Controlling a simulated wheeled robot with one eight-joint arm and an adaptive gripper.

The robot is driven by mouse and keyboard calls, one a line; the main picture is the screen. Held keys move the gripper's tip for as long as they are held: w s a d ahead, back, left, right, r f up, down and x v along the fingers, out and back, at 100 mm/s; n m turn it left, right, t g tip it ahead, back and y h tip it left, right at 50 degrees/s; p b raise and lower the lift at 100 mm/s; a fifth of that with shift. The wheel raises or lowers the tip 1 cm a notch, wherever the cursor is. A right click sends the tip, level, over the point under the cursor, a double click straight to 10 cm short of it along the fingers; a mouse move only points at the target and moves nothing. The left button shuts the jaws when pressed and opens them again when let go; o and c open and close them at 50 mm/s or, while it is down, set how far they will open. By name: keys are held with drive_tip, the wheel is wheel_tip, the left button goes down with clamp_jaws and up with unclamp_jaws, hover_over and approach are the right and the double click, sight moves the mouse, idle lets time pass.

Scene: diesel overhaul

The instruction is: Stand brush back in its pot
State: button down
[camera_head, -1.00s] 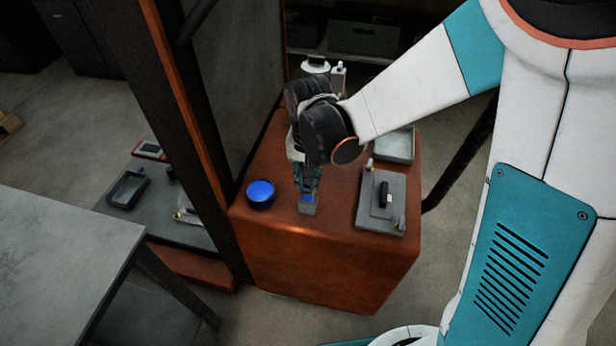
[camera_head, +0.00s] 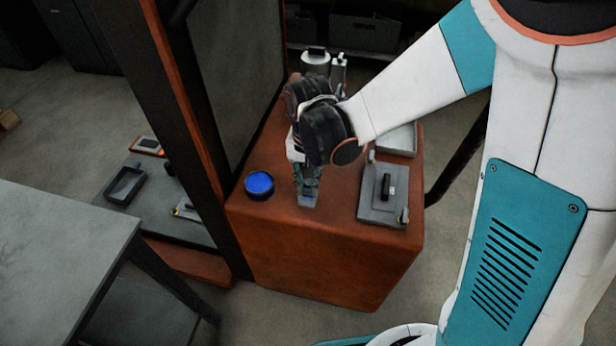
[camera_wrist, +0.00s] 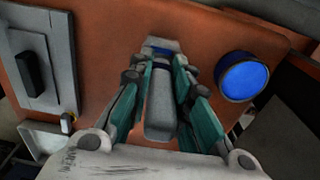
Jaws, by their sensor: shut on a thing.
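My gripper (camera_head: 307,188) points down over the orange-brown cabinet top and is shut on the brush (camera_head: 307,201). In the wrist view the brush (camera_wrist: 160,105) lies between the teal fingers of my gripper (camera_wrist: 161,85), its grey handle toward the camera and a blue band near its far grey end. Whether the brush touches the cabinet top I cannot tell. A round blue-topped pot (camera_head: 260,185) stands on the cabinet to the left of my gripper, apart from it. The pot also shows at the right in the wrist view (camera_wrist: 242,76).
A grey plate with a black handle (camera_head: 383,195) lies on the cabinet (camera_head: 320,255) to the right. A pale tray (camera_head: 397,140) and canisters (camera_head: 316,62) stand behind. A dark upright frame (camera_head: 185,130) rises close to the left. A grey table (camera_head: 60,250) is at lower left.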

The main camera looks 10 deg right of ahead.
drive_tip(key=shift+f+b, duration=0.6)
drive_tip(key=shift+f, duration=0.2)
drive_tip(key=c, duration=1.4)
unclamp_jaws()
drive_tip(key=shift+r, duration=0.15)
